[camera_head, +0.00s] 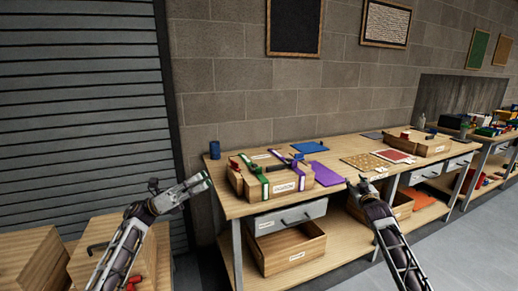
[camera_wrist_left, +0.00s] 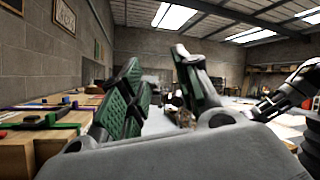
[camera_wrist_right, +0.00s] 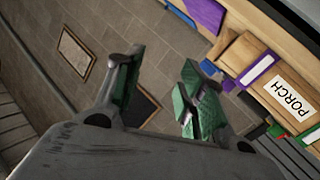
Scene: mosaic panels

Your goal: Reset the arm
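My left gripper (camera_head: 197,186) is raised at the left of the head view, in front of the wall and shutter and left of the workbench. Its green-padded fingers stand apart with nothing between them in the left wrist view (camera_wrist_left: 165,85). My right gripper (camera_head: 365,186) is at the front edge of the workbench (camera_head: 334,186), right of the wooden box labelled PORCH (camera_wrist_right: 290,93). Its fingers are apart and empty in the right wrist view (camera_wrist_right: 160,85). The same wooden box, with green and purple strips, shows in the head view (camera_head: 258,190).
A blue cylinder (camera_head: 214,149), a purple sheet (camera_head: 327,174), a blue sheet (camera_head: 309,147), a tan panel (camera_head: 365,161) and a red panel (camera_head: 393,156) are on the bench. Wooden boxes (camera_head: 30,258) stand at lower left. Floor at right is clear.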

